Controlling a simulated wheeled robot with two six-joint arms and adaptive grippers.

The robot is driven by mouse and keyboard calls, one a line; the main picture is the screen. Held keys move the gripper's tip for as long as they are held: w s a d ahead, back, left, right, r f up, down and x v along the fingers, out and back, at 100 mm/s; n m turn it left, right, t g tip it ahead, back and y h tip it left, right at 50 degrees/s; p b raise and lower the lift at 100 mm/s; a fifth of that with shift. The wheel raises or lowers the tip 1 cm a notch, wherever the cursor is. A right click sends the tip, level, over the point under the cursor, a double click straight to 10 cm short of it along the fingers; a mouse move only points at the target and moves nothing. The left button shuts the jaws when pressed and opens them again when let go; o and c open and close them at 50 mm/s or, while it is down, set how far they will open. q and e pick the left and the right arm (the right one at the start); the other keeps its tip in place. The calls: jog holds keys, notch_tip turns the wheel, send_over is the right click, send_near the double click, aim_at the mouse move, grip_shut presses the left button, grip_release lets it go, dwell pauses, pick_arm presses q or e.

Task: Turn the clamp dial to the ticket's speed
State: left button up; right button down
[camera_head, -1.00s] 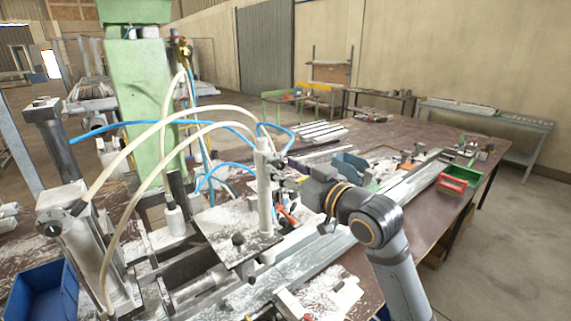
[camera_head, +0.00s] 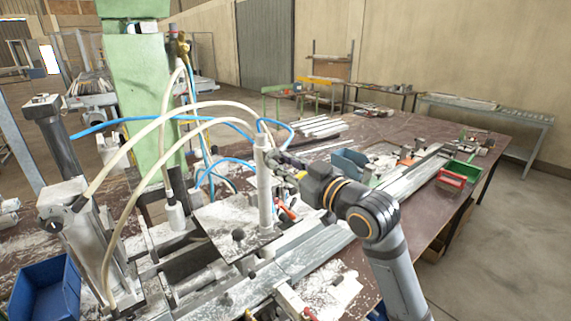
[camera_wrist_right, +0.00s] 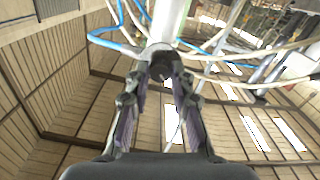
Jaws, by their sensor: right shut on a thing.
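The upright white post (camera_head: 264,190) of the clamp stands on a dusty metal plate at the centre of the head view. My right gripper (camera_head: 281,160) reaches its upper part from the right. In the right wrist view my two fingers (camera_wrist_right: 160,78) close around a small grey round part with a dark middle, which I take for the clamp dial (camera_wrist_right: 160,57), at the end of the white post. The fingers hide most of it, and no marks on it can be read. I cannot make out a ticket. My left gripper is not in view.
White and blue hoses (camera_head: 205,112) arch around the post, close to my right gripper. A green machine column (camera_head: 140,95) stands behind. A blue bin (camera_head: 45,292) is at the lower left, and a red and green bin (camera_head: 458,174) lies farther right on the brown table.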

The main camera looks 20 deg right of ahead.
jog(key=n, duration=0.3)
jog(key=c, duration=1.1)
grip_release()
jog(key=shift+c, duration=0.2)
notch_tip(320, 180, up, 10)
jog(key=shift+f, duration=0.1)
